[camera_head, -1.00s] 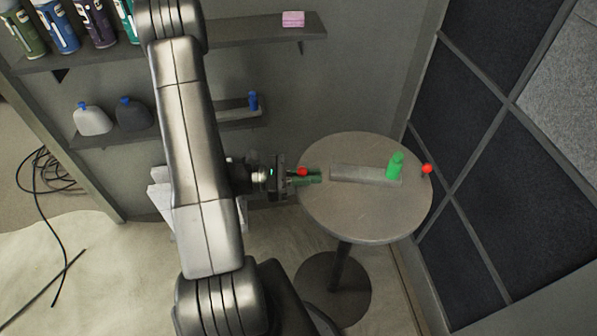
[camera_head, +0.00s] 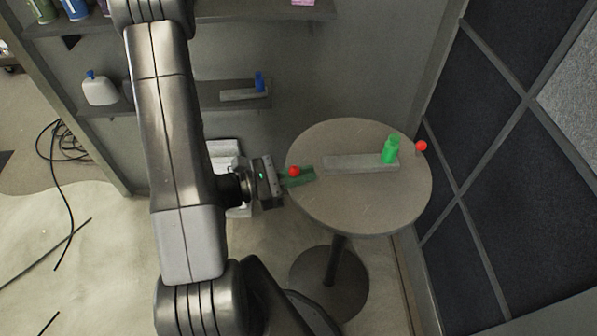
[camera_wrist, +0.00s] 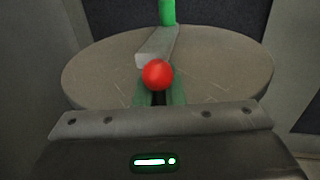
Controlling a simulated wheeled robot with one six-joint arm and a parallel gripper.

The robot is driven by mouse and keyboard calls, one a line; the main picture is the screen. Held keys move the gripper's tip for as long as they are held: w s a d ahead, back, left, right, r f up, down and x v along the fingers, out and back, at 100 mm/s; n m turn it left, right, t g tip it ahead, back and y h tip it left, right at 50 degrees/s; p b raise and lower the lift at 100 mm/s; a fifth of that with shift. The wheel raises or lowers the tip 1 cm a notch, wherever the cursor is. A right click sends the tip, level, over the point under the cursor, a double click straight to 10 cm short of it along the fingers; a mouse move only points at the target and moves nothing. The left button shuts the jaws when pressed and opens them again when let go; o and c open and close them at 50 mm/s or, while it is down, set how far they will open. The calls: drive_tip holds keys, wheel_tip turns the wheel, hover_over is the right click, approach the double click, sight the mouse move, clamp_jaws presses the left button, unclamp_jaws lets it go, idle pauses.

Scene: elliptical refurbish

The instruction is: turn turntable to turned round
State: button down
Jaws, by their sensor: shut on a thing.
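The turntable (camera_head: 345,212) is a round grey-brown top on a post with a round foot. It carries a flat grey bar with a green bottle-like piece (camera_head: 390,150) at its right end. A red ball (camera_head: 294,171) is at the table's left rim, and a second red ball (camera_head: 421,146) is at the right rim. My gripper (camera_head: 300,177) reaches from the left, its green fingers shut at the near red ball. In the wrist view that red ball (camera_wrist: 158,75) sits between the fingertips (camera_wrist: 160,95). What lies beneath the ball is hidden.
Wall shelves stand behind at the left, one with a blue-topped item (camera_head: 260,82) and a white bottle (camera_head: 101,88). A dark panelled wall (camera_head: 500,200) is close on the right. Black cables (camera_head: 60,160) lie on the floor at the left.

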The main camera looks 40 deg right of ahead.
drive_tip(key=shift+r, duration=0.25)
drive_tip(key=c, duration=1.5)
unclamp_jaws()
drive_tip(key=shift+s, duration=0.1)
drive_tip(key=shift+a, duration=0.1)
drive_tip(key=shift+v, duration=1.35)
drive_tip(key=shift+b+v, duration=0.35)
drive_tip(key=shift+v, duration=5.15)
drive_tip(key=shift+f, duration=0.2)
